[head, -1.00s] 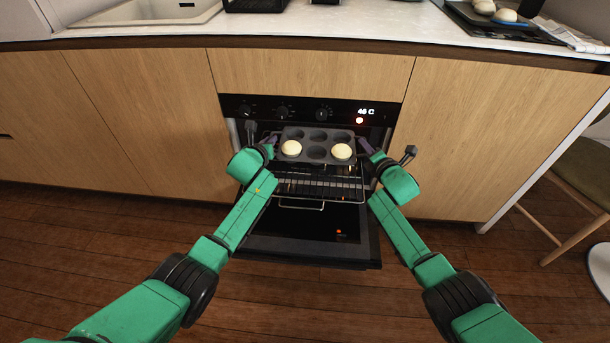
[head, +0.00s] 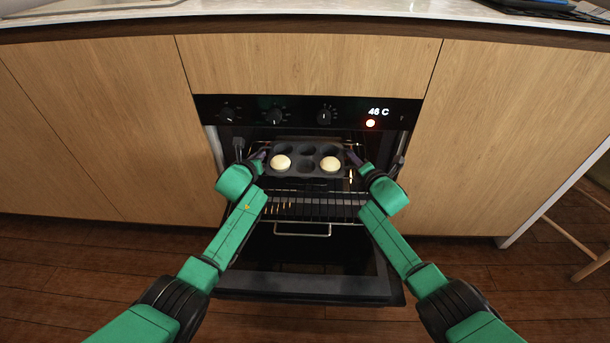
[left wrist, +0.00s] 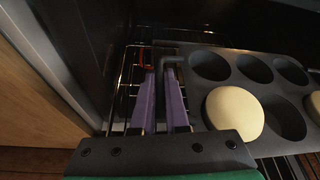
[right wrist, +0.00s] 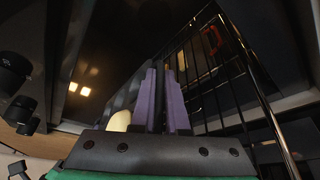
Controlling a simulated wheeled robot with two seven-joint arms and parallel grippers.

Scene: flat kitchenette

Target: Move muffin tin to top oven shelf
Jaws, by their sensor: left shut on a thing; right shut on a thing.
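The dark muffin tin (head: 306,176) is level in the oven's mouth, above a wire rack (head: 318,208). Two pale muffins (head: 280,162) (head: 330,164) sit in its cups; other cups are empty. My left gripper (head: 261,155) is shut on the tin's left end; its purple fingers show in the left wrist view (left wrist: 163,85). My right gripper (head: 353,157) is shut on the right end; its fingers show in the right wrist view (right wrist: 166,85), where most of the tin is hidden. Whether the tin touches a shelf, I cannot tell.
The oven door (head: 310,284) is folded down below my arms. The control panel (head: 300,112) with knobs and a 46 C display is just above the opening. Side walls and wire rails (right wrist: 205,75) are close to my grippers. A stool (head: 590,240) stands at right.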

